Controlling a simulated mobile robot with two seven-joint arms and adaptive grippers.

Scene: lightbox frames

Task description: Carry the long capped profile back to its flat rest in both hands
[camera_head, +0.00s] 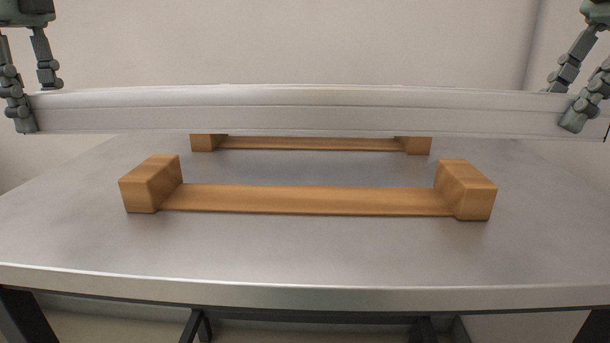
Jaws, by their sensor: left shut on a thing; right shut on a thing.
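The long profile (310,110) is a silvery bar that spans almost the whole width of the view, level and held above the table. My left gripper (38,110) is shut on the profile near its left end. My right gripper (573,108) is shut on it near its right end. A dark edge shows at the far right end; the caps cannot be made out clearly. Two wooden rests lie on the table below: a near rest (305,200) with a raised block at each end, and a far rest (310,144), partly hidden behind the profile. Both rests are empty.
The grey metal table (300,250) has a rounded front edge and dark legs below. Its top is clear around the near rest and between the two rests. A plain pale wall (300,40) stands behind.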

